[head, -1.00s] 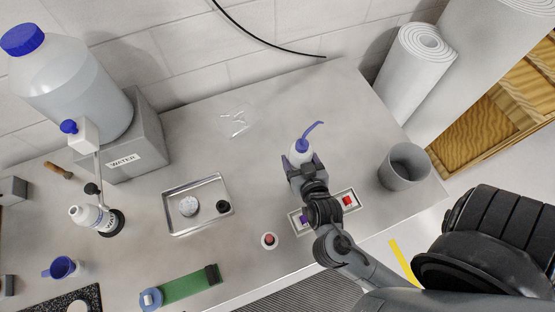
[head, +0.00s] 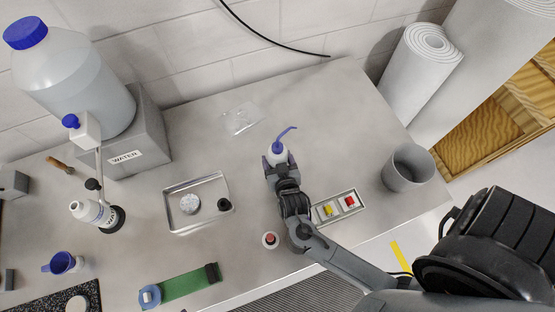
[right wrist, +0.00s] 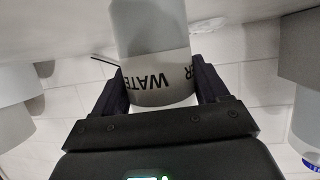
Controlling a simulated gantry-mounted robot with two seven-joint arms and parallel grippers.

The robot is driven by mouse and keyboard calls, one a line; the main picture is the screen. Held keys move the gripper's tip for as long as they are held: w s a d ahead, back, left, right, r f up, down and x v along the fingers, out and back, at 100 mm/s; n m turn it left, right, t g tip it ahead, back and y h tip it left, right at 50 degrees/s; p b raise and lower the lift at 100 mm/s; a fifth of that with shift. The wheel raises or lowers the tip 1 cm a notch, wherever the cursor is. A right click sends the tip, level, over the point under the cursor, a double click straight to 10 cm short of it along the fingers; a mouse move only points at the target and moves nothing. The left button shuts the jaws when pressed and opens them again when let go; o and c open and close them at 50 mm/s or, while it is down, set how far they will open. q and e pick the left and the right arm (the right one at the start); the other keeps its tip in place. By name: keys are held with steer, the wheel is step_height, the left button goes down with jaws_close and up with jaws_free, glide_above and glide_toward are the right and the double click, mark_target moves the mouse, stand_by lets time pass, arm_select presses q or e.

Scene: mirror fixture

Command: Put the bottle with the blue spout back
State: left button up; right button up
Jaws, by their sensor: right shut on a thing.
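The bottle with the blue spout (head: 278,152) is white, with a thin bent blue tube at its top. My right gripper (head: 277,163) is shut on it and holds it over the middle of the table, to the right of the metal tray. In the right wrist view the bottle (right wrist: 155,65) sits between both fingers (right wrist: 158,88), with "WATER" lettering on it. The arm hides its lower part in the head view, so I cannot tell its height above the table. My left gripper is not in view.
A metal tray (head: 211,224) holds a white piece and a black piece. A second labelled bottle (head: 92,212) stands by a black ring (head: 112,219) below the water jug (head: 80,85). A button panel (head: 337,206) and grey cup (head: 408,167) are at right.

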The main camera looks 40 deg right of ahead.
steer(key=shift+f, duration=0.2)
steer(key=o, duration=0.7)
steer(key=shift+o, duration=0.2)
steer(key=shift+r, duration=0.1)
steer(key=shift+s+a+r+p, duration=0.25)
steer(key=shift+s+r+p, duration=0.15)
steer(key=shift+p, duration=0.2)
steer(key=s+a+r+n+g+y+p, duration=0.2)
steer(key=s+a+r+n+y+p, duration=0.1)
steer(key=s+a+r+y+p, duration=0.35)
steer(key=s+d+r+n+g, duration=0.1)
steer(key=s+r+n+g, duration=0.4)
steer(key=s, duration=0.3)
steer(key=shift+d+r+g+p, duration=0.4)
steer(key=shift+g, duration=0.2)
